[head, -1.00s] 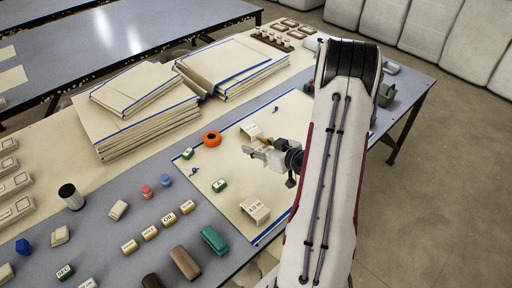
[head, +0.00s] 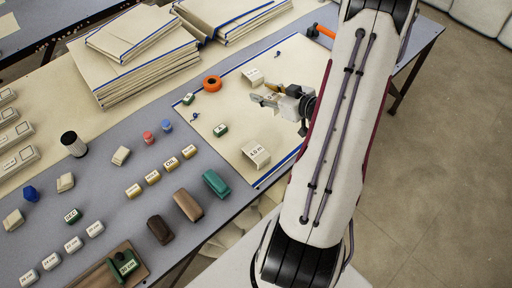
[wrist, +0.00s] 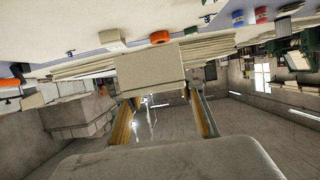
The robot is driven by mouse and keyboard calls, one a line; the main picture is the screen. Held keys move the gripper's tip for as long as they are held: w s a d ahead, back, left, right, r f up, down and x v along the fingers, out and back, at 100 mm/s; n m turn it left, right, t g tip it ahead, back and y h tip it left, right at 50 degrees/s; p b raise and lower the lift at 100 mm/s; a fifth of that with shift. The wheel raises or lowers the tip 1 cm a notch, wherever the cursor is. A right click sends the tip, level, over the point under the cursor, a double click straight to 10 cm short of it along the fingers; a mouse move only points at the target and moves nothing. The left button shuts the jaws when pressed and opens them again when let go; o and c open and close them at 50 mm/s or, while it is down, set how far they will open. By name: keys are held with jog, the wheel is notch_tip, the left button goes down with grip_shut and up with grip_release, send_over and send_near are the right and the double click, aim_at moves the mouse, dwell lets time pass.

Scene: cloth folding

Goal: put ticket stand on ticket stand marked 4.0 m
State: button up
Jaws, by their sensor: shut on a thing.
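My gripper (head: 266,100) is over the cream cloth panel, shut on a pale ticket stand (wrist: 150,72). In the wrist view the held stand fills the space between my two fingers and its near face is plain. In the head view my gripper hides most of it. The ticket stand marked 4.0 m (head: 257,154) sits on the panel nearer the front edge, below my gripper in the picture and apart from it. Another pale stand (head: 253,76) sits farther back on the panel, its marking too small to read.
A teal block (head: 215,184) and several yellow and white labelled blocks stand to the left. Stacks of boards are behind.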

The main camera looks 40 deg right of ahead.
jog(key=s+a+r+n+y, duration=0.1)
jog(key=s+a+n+y, duration=0.3)
jog(key=a, duration=0.8)
jog(key=shift+s+r+g+y, duration=0.4)
jog(key=shift+s+y, duration=0.2)
jog(key=shift+s, duration=0.35)
jog(key=shift+f, duration=0.1)
send_over(249, 149)
jog(key=shift+f, duration=2.85)
jog(key=shift+f, duration=0.1)
jog(key=shift+f, duration=2)
jog(key=shift+f, duration=0.15)
jog(key=o, duration=0.9)
jog(key=shift+o, duration=0.2)
